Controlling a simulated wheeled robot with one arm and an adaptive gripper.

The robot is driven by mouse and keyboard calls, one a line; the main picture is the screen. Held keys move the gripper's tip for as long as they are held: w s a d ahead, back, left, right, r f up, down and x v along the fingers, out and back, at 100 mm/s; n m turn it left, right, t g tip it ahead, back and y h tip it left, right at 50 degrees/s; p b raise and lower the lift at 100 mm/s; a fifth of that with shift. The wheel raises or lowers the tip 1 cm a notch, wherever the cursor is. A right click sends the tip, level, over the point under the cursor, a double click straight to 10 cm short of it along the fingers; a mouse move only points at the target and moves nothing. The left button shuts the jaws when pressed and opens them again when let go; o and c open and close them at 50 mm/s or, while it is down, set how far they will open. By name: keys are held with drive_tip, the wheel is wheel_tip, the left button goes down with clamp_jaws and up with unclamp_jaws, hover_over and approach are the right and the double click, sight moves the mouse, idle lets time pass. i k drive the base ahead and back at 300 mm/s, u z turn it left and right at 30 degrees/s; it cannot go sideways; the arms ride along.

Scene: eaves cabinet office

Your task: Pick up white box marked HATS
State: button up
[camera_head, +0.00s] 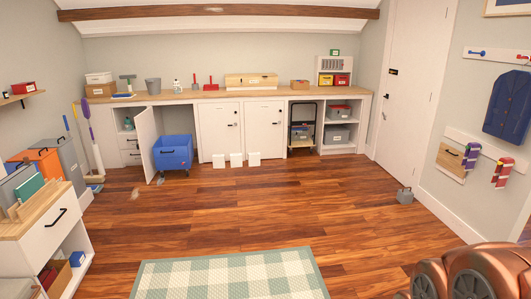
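No lettering that reads HATS can be made out in the head camera view. A small white box (98,77) sits on top of a brown box (100,90) at the far left end of the long counter; any label on it is too small to read. Another white object (16,288) shows partly at the bottom left, low in the near cabinet, cut off by the frame edge. My gripper is not in view. Copper-coloured rounded parts at the bottom right look like links of my arm.
The long counter (290,91) runs along the back wall. A blue wheeled bin (173,152) stands by an open cabinet door (146,143). Several white blocks stand on the floor nearby. A grey weight-like object (405,195) sits at right. The wooden floor and checked rug (230,275) are clear.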

sight(254, 158)
drive_tip(key=u, duration=0.2)
drive_tip(key=i, duration=1.75)
drive_tip(key=u, duration=0.35)
drive_tip(key=i, duration=6)
drive_tip(key=z, duration=0.2)
